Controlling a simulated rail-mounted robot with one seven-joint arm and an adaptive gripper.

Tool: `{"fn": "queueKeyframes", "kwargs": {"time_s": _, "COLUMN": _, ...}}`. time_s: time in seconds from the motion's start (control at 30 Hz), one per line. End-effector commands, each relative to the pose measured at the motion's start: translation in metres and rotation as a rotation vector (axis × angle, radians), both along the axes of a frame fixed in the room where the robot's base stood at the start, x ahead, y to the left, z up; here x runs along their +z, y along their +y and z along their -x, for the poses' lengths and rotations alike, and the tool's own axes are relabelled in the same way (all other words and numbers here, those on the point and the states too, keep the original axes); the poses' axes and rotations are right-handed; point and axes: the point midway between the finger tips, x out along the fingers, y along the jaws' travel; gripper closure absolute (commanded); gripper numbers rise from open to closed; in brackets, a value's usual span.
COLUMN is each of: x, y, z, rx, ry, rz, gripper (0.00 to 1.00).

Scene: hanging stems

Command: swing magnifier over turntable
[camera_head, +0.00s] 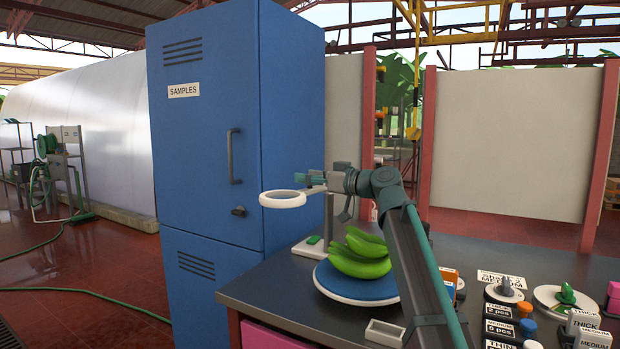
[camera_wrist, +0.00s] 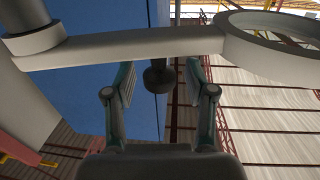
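The magnifier's pale ring (camera_head: 282,199) stands out to the left of the turntable, in front of the blue cabinet. Its arm runs to an upright post. In the wrist view the magnifier arm (camera_wrist: 130,47) crosses the top, with the ring (camera_wrist: 240,42) at right. A dark knob (camera_wrist: 158,76) shows just below the arm. My gripper (camera_head: 318,182) is at the magnifier arm, close to the post. In the wrist view its fingers (camera_wrist: 160,75) are apart, one on each side of the knob; I see no contact. The blue-topped turntable (camera_head: 340,290) bears green bananas (camera_head: 360,256).
The blue SAMPLES cabinet (camera_head: 205,130) stands close behind and left of the ring. A small tray (camera_head: 384,333) lies at the bench's front. Labelled blocks (camera_head: 500,328) and a white dish (camera_head: 548,296) are at right. My arm crosses the bench right of the turntable.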

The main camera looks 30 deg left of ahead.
Motion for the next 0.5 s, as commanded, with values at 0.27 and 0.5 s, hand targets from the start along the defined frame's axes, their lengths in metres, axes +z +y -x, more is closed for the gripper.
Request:
{"fn": "queueKeyframes", "kwargs": {"time_s": 0.27, "x": 0.000, "y": -0.005, "z": 0.001, "rx": -0.001, "ry": 0.000, "rz": -0.001, "gripper": 0.45}}
{"fn": "queueKeyframes", "kwargs": {"time_s": 0.5, "x": -0.001, "y": -0.038, "z": 0.006, "rx": -0.003, "ry": 0.000, "rz": -0.001, "gripper": 0.45}}
